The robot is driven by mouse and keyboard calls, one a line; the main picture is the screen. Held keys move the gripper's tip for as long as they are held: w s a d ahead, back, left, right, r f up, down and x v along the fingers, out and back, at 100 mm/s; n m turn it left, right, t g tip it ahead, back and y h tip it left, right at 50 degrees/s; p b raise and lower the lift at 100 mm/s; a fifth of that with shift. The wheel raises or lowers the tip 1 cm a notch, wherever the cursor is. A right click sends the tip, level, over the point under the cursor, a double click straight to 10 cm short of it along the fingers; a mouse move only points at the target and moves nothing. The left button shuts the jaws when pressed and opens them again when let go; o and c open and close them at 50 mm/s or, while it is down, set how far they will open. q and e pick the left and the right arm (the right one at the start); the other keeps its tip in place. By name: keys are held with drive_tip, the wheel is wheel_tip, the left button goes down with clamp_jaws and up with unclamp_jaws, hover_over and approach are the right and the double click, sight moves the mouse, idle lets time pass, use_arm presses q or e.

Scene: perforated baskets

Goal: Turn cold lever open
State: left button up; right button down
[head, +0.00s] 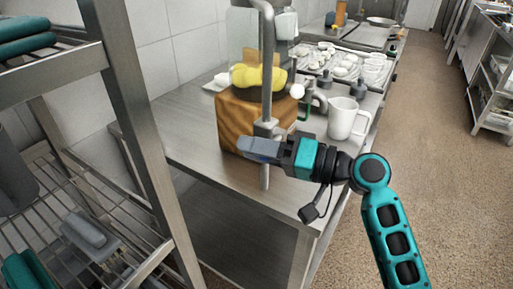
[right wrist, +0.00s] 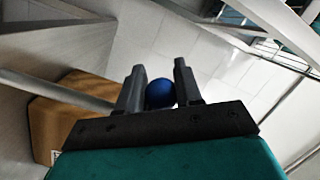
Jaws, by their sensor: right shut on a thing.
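The tap's grey upright pipe (head: 267,75) rises in the middle of the head view, with a thicker valve body (head: 265,128) low on it. My right gripper (head: 246,147) lies across the front of the pipe, just below that body, pointing left. In the right wrist view, the round blue end of the cold lever (right wrist: 160,93) sits between the two fingers of my right gripper (right wrist: 159,72), which is shut on it. In the head view the fingers mostly hide the lever, so its angle cannot be told. My left gripper is not in view.
A white mug (head: 343,118) stands on the steel counter (head: 185,120) to the right. A metal shelf rack (head: 140,110) is at the left.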

use_arm(q)
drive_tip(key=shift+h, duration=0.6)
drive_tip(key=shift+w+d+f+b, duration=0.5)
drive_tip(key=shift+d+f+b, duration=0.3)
drive_tip(key=shift+b, duration=1.15)
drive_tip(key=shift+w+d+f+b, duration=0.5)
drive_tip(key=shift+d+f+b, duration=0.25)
drive_tip(key=shift+b, duration=1.15)
use_arm(e)
drive_tip(key=shift+w+d+f+n+h, duration=0.2)
drive_tip(key=shift+f+n, duration=0.25)
drive_tip(key=shift+n, duration=0.65)
drive_tip(key=shift+w+d+f+n+h, duration=0.15)
drive_tip(key=shift+f+n+h, duration=0.2)
drive_tip(key=shift+n, duration=0.75)
drive_tip(key=shift+w+f+n+h, duration=0.15)
drive_tip(key=shift+f+n, duration=0.35)
drive_tip(key=shift+n, duration=0.6)
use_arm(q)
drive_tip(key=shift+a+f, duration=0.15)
